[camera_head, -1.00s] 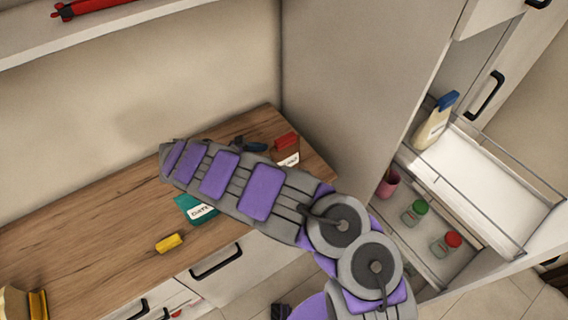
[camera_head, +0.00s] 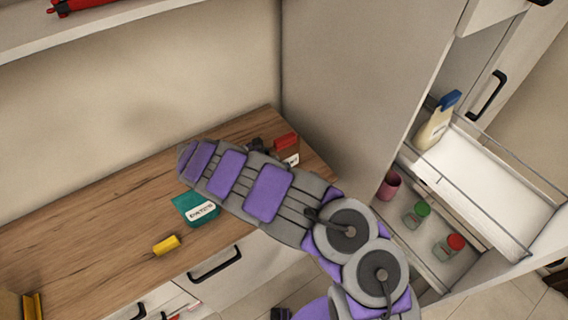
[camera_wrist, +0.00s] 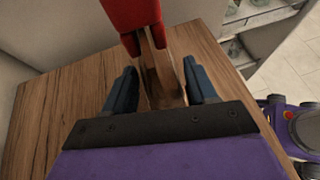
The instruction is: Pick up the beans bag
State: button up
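A brown bag with a red top (camera_head: 287,150) and a white label stands near the right end of the wooden counter; I take it for the beans bag, though its label is too small to read. In the wrist view its red top (camera_wrist: 130,12) is at the upper middle, with the brown body running down between my fingers. My gripper (camera_wrist: 160,70) is open, with one blue finger on each side of the bag and visible gaps. In the head view my arm hides most of the gripper, just left of the bag.
A teal bag (camera_head: 196,209) and a yellow block (camera_head: 166,245) lie on the counter (camera_head: 110,232). A tall cabinet side (camera_head: 350,90) borders its right end. The pull-out shelf at right holds a bottle (camera_head: 437,122), a pink cup (camera_head: 389,186) and two jars. The front left counter is mostly clear.

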grip_shut()
dwell(0.3)
